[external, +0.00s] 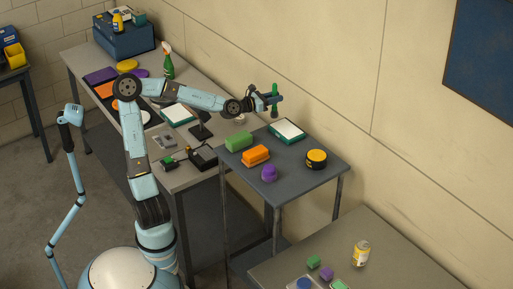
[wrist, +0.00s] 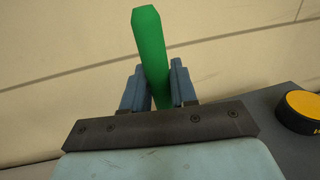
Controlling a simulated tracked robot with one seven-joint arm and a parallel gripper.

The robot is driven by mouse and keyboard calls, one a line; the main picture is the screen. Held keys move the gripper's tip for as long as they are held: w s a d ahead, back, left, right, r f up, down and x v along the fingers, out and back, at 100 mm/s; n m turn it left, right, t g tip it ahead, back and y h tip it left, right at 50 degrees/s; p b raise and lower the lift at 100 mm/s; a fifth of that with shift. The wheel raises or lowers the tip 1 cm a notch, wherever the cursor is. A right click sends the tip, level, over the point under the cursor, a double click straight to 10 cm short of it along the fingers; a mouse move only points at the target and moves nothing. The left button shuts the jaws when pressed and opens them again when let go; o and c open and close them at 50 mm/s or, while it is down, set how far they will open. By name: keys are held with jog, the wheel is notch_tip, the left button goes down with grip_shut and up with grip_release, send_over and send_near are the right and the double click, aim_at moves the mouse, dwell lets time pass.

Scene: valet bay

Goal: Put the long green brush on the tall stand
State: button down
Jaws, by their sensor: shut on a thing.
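My gripper (external: 270,98) is shut on a long green thing, which I take to be the long green brush (external: 275,90). Its faceted green handle (wrist: 150,45) stands up between the two fingers in the wrist view, leaning slightly to the left. Its lower end is below the fingers and hard to make out. In the external view my gripper holds it roughly upright above the back edge of the dark grey stand (external: 291,178), which I take to be the tall stand. The brush appears to be clear of its top.
On the stand are a green block-like thing (external: 239,141), an orange one (external: 255,154), a purple knobbed thing (external: 269,173), a black-and-yellow round tin (external: 316,158) and a white-topped green tray (external: 287,131). The wall (external: 330,80) is close behind. The stand's front right is bare.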

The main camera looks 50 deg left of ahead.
jog(key=d+r, duration=0.3)
jog(key=d, duration=0.5)
jog(key=d+r, duration=0.2)
jog(key=d, duration=0.6)
jog(key=s+d+f+m+h, duration=0.1)
jog(key=d+f+h, duration=0.1)
jog(key=d, duration=0.5)
jog(key=s+d+f+m+h, duration=0.1)
jog(key=s+d, duration=0.1)
jog(key=d, duration=0.5)
jog(key=s+d+f+m+g+h, duration=0.2)
jog(key=s+d+f, duration=0.6)
jog(key=s+d, duration=0.45)
jog(key=s+d+f+m+g+h, duration=0.1)
jog(key=s+d+f+h, duration=0.1)
jog(key=s+d+f, duration=1)
jog(key=w+a+r+n+t+y, duration=0.1)
jog(key=a+r+n+y, duration=0.5)
jog(key=a+r, duration=0.75)
jog(key=w+a+r+n+t+y, duration=0.15)
jog(key=a+r+n+y, duration=0.25)
jog(key=a+r+y, duration=0.85)
jog(key=w+d+f+h, duration=0.1)
jog(key=w+f+h, duration=0.3)
jog(key=w+f, duration=0.8)
jog(key=shift+w+d+f, duration=0.25)
jog(key=shift+w+f, duration=0.05)
jog(key=shift+f, duration=1.7)
